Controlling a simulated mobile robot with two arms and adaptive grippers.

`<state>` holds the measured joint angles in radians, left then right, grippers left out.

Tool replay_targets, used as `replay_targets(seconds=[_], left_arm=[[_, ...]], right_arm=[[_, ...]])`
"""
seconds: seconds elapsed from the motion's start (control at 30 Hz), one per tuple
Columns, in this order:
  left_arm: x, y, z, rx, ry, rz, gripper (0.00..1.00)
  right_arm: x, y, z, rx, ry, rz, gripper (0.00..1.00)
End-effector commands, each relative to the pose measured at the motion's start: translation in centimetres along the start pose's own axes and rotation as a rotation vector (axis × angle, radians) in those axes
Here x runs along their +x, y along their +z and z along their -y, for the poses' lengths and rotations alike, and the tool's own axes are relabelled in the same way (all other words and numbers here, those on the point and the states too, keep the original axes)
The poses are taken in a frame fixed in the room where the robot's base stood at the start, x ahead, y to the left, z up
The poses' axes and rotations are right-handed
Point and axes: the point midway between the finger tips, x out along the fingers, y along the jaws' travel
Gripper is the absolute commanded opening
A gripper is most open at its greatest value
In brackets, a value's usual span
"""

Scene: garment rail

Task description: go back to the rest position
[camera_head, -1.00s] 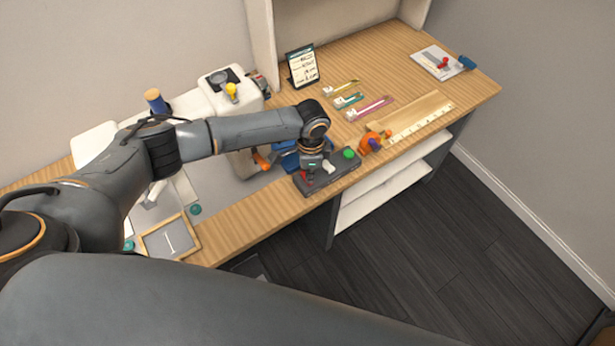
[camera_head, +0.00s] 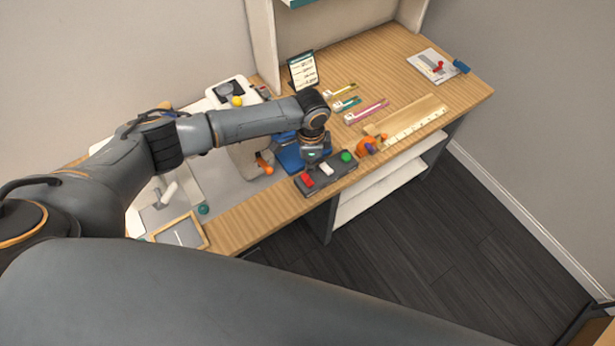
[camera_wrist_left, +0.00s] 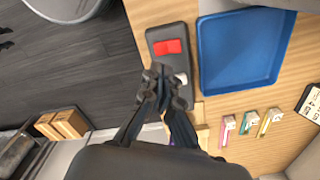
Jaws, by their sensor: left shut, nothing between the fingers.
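My left gripper (camera_head: 316,158) is shut and empty. In the head view it hangs just above and behind a dark control box (camera_head: 338,176) near the table's front edge. The box carries a red rocker (camera_head: 307,181), a white switch (camera_head: 327,169) and a green button (camera_head: 346,156). In the left wrist view, my closed fingers (camera_wrist_left: 160,80) stand in front of the box (camera_wrist_left: 158,40) and partly cover its white switch; the red rocker (camera_wrist_left: 168,47) is clear. I cannot tell the exact gap. My right gripper is not in view.
A blue tray (camera_head: 288,158) lies beside the gripper; it also shows in the left wrist view (camera_wrist_left: 240,50). A white sewing machine (camera_head: 240,140), an upright sign (camera_head: 302,70), a ruler (camera_head: 418,124) and an orange-purple item (camera_head: 367,146) stand on the wooden table (camera_head: 385,65). Open floor lies in front.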

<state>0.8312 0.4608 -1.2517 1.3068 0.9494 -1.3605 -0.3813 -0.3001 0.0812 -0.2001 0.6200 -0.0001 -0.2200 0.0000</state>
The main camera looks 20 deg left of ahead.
Motion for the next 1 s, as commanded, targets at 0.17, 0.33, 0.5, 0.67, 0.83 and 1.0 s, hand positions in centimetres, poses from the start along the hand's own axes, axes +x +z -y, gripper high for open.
replay_targets(seconds=[0.17,0.33,0.5,0.67,0.83,1.0], left_arm=[[0.1,0.0,0.0,0.000,0.001,0.000,0.00],[0.1,0.0,0.0,0.000,0.001,0.000,0.00],[0.4,-0.6,-1.2,0.007,0.011,-0.013,0.00],[1.2,-3.5,-7.2,0.020,0.051,-0.099,0.00],[0.0,-6.4,-14.3,-0.050,0.079,-0.248,0.00],[-2.4,-5.9,-17.9,-0.230,0.067,-0.364,0.00]], right_arm=[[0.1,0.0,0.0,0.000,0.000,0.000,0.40],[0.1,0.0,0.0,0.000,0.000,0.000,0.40],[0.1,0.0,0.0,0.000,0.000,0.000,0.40],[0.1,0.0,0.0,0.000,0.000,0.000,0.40],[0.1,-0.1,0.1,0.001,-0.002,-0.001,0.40],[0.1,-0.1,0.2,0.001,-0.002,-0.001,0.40]])
